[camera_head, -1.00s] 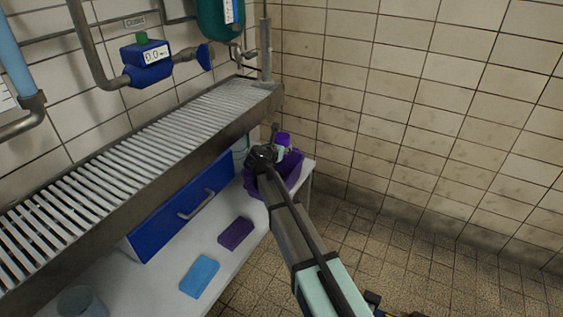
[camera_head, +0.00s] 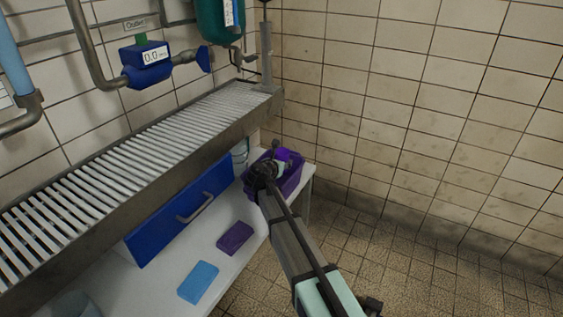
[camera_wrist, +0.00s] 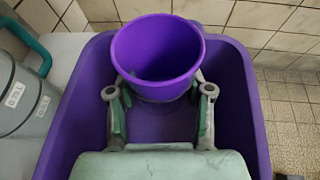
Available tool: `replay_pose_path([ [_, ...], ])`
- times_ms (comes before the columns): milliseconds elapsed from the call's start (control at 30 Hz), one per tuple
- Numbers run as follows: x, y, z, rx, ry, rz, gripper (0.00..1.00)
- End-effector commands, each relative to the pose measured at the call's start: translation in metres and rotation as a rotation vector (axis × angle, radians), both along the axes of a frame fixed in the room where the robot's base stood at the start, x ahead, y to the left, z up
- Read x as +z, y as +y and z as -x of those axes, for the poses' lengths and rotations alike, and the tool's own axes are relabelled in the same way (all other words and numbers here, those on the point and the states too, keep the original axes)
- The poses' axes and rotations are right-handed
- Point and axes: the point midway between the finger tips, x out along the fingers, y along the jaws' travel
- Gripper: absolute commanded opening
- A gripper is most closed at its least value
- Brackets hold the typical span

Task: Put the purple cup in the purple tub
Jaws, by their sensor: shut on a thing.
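The purple cup (camera_wrist: 156,58) is upright between the fingers of my gripper (camera_wrist: 160,104) in the wrist view. The gripper is shut on it. The purple tub (camera_wrist: 244,120) spreads around and below the cup, and the cup lies mostly within the tub's outline. Whether the cup's base touches the tub floor cannot be told. In the head view, my gripper (camera_head: 268,166) is at the tub (camera_head: 291,186), with the cup (camera_head: 284,154) showing just beyond it at about rim height. My arm hides part of the tub.
The tub stands at the white counter's (camera_head: 160,270) right end. A grey container with a teal handle (camera_wrist: 20,98) is close to its left. A purple sponge (camera_head: 235,237) and blue sponge (camera_head: 198,282) lie on the counter. A metal grated shelf (camera_head: 130,150) overhangs it.

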Motion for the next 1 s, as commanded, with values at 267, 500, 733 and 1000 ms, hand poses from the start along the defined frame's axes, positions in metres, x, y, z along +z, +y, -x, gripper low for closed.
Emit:
replay_pose_path([
  [267,-0.006,0.0,0.0,0.0,0.0,-0.001,0.12],
  [500,-0.006,0.0,0.0,0.0,0.0,-0.001,0.76],
  [733,-0.006,0.0,0.0,0.0,0.0,-0.001,0.76],
  [1000,0.013,0.003,0.013,0.0,0.002,-0.001,0.76],
])
